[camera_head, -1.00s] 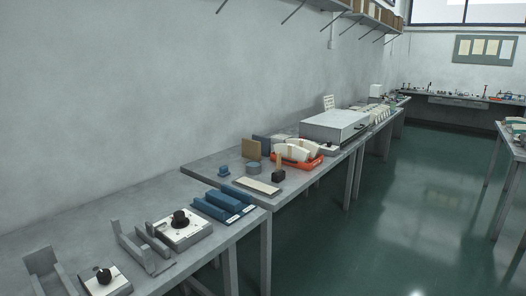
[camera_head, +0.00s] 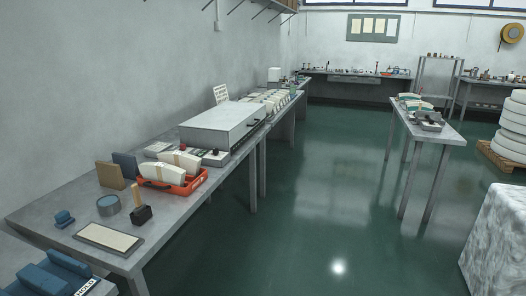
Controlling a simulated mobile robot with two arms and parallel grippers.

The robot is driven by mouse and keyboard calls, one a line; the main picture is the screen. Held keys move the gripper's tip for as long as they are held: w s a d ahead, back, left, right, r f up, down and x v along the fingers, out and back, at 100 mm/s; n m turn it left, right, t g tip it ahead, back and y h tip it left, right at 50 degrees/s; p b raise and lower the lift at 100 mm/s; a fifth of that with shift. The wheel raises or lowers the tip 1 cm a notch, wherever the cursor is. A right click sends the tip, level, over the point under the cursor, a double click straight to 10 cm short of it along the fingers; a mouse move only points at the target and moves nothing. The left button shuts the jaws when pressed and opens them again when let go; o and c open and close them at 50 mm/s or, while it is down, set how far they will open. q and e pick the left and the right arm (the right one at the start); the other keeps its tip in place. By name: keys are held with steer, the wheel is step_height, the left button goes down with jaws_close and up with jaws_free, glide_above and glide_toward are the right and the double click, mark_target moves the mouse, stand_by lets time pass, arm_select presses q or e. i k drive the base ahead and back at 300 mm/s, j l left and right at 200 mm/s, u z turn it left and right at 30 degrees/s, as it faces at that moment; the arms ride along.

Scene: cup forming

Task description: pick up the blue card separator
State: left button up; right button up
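A dark blue upright panel (camera_head: 125,165) stands on the long grey bench, beside a tan panel (camera_head: 109,175) and behind an orange tray. It looks like the blue card separator, but I cannot be sure. A small blue block-like object (camera_head: 64,218) also lies on the bench at the left. Neither of my grippers is in view.
The orange tray (camera_head: 187,187) holds white curved stacks. Near it are a round grey-blue tin (camera_head: 108,205), a dark block with a wooden handle (camera_head: 141,214) and a flat cream board (camera_head: 109,238). A large grey box (camera_head: 220,126) stands farther back. The green floor (camera_head: 310,200) right of the bench is open.

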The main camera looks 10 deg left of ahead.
mark_target(127, 163)
steer(key=i+l, duration=0.1)
steer(key=i, duration=0.8)
steer(key=i+l+u, duration=0.1)
steer(key=i, duration=0.8)
